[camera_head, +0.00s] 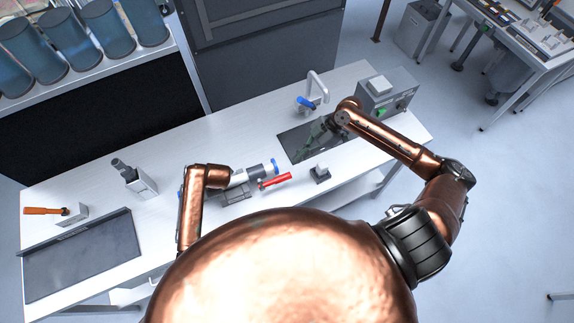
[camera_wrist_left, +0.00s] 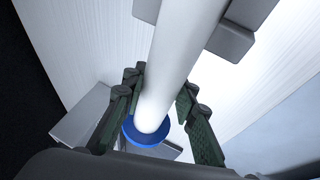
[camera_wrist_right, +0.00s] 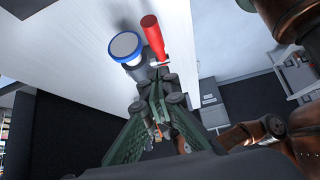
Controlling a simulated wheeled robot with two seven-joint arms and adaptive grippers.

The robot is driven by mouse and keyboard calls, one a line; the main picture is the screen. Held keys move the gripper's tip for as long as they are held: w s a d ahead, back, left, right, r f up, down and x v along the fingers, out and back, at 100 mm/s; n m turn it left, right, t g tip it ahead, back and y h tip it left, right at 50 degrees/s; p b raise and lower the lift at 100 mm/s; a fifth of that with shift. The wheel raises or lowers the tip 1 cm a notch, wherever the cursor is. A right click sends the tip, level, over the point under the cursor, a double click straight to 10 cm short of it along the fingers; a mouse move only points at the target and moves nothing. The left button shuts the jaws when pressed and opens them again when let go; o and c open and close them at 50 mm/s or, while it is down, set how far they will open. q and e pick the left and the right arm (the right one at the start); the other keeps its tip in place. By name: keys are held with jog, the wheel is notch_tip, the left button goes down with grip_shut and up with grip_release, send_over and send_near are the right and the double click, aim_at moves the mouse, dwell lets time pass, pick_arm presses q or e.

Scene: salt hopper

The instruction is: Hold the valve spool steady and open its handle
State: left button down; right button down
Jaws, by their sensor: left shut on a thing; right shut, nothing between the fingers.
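The valve spool (camera_head: 238,178) is a white pipe with a dark middle and blue end flanges, lying on a grey stand (camera_head: 236,194) on the bench. Its red handle (camera_head: 275,181) sticks out beside it in the head view. My left gripper (camera_wrist_left: 163,86) is shut around the white pipe near a blue flange (camera_wrist_left: 146,134); in the head view my arm hides most of it. My right gripper (camera_head: 314,138) is shut and empty above the dark panel, right of the spool. In the right wrist view its fingers (camera_wrist_right: 158,82) are apart from the red handle (camera_wrist_right: 152,36) and blue-rimmed flange (camera_wrist_right: 125,46).
A white curved spout (camera_head: 316,84) and a grey box (camera_head: 388,90) stand behind. A small dark block (camera_head: 320,172) sits near the front edge. An orange-handled fixture (camera_head: 70,212) and dark tray (camera_head: 85,262) are at left.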

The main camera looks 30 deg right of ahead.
jog(key=shift+v, duration=1.4)
pick_arm(q)
jog(key=c, duration=1.5)
grip_release()
jog(key=shift+o, duration=0.2)
